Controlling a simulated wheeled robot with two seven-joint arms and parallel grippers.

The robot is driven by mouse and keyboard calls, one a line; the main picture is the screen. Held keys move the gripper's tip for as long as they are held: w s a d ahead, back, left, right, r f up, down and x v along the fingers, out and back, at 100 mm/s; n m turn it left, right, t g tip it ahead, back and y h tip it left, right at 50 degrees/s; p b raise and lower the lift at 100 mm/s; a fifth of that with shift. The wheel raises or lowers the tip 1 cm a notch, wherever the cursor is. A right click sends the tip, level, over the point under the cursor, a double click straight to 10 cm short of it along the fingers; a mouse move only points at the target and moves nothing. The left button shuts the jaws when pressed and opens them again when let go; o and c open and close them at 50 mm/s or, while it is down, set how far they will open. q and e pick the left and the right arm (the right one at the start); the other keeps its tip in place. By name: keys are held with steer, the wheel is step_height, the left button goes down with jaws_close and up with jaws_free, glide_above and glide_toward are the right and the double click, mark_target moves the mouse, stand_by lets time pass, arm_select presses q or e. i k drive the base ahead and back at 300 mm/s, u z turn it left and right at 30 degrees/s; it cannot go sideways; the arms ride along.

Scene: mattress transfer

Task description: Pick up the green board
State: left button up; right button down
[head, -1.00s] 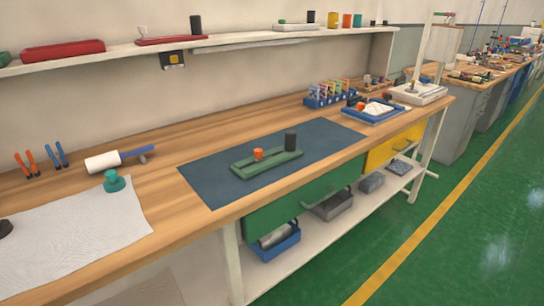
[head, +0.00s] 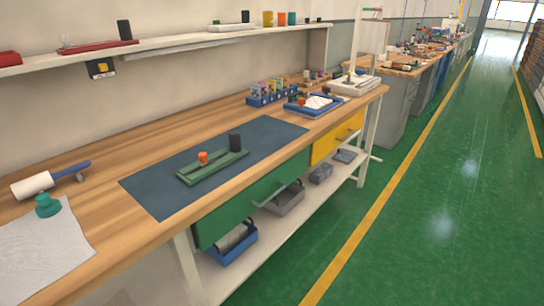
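The green board (head: 224,168) lies on a dark blue-grey mat (head: 160,193) on the wooden workbench. An orange knob (head: 203,158) and a black cylinder (head: 235,142) stand on or against the board; I cannot tell whether they are fixed to it. Neither of my grippers shows in the head view.
A white roller with a blue handle (head: 80,170), a teal knob (head: 47,206) and a pale cloth (head: 45,255) are at the left. A blue tray (head: 312,108) and a bottle rack (head: 270,92) stand beyond the mat. Green floor (head: 400,220) is clear at the right.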

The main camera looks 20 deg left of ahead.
mark_target(193, 173)
steer(key=z, duration=0.8)
steer(key=i, duration=1.8)
steer(key=u, duration=1.75)
